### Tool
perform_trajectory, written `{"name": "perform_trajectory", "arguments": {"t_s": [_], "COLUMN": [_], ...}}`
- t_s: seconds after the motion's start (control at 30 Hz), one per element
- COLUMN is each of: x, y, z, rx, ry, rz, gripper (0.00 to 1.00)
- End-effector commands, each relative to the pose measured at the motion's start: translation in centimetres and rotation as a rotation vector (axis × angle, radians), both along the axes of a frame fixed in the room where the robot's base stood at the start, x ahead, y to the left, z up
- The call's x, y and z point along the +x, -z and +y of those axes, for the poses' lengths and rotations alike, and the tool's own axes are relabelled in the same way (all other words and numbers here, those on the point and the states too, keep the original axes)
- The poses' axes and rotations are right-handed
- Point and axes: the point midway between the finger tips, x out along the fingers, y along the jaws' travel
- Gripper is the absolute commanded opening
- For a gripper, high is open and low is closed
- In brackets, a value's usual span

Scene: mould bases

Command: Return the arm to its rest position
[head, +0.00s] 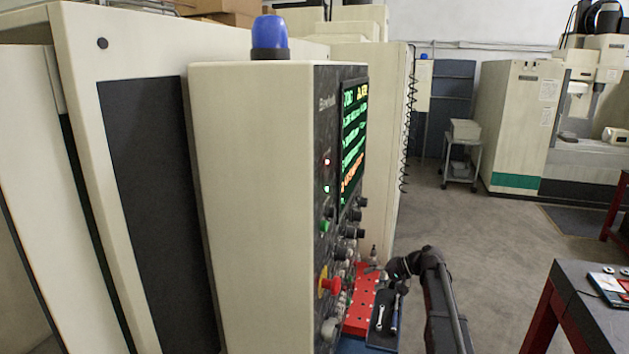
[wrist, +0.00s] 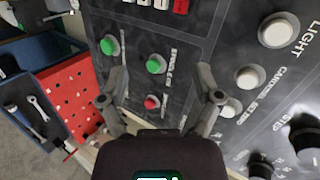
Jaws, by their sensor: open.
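My gripper (wrist: 162,97) is open and empty in the wrist view. Its two fingers stand apart in front of a dark control panel (wrist: 205,30). Between and around the fingers show a green button (wrist: 156,65), another green button (wrist: 110,45) and a small red button (wrist: 152,102). Whether the fingertips touch the panel cannot be told. In the head view my dark arm (head: 440,305) reaches up from the bottom, with its end bent left toward the lower part of the machine's control cabinet (head: 255,200). The gripper's fingers are hard to make out there.
A red perforated board (head: 361,300) and a dark tray with wrenches (head: 384,322) lie beside the cabinet, close to my arm. A red emergency-stop button (head: 331,286) juts from the panel. A dark-topped table (head: 600,315) stands at right. Open floor (head: 490,245) lies beyond.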

Motion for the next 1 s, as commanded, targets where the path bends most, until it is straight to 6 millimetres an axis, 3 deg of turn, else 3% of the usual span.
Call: {"name": "perform_trajectory", "arguments": {"t_s": [0.03, 0.2, 0.4, 0.6, 0.8, 1.0], "x": [-2.5, -8.2, -14.9, -21.4, -26.3, -28.1], "y": [2.8, 8.7, 15.0, 20.3, 23.6, 24.5], "z": [1.1, 3.0, 3.8, 3.3, 2.2, 1.4], "rx": [-0.054, -0.252, -0.488, -0.726, -0.921, -1.012], "ry": [-0.01, -0.038, -0.064, -0.082, -0.091, -0.091], "rz": [0.016, 0.07, 0.117, 0.146, 0.156, 0.157], "gripper": [0.83, 0.83, 0.83, 0.83, 0.83, 0.83]}}
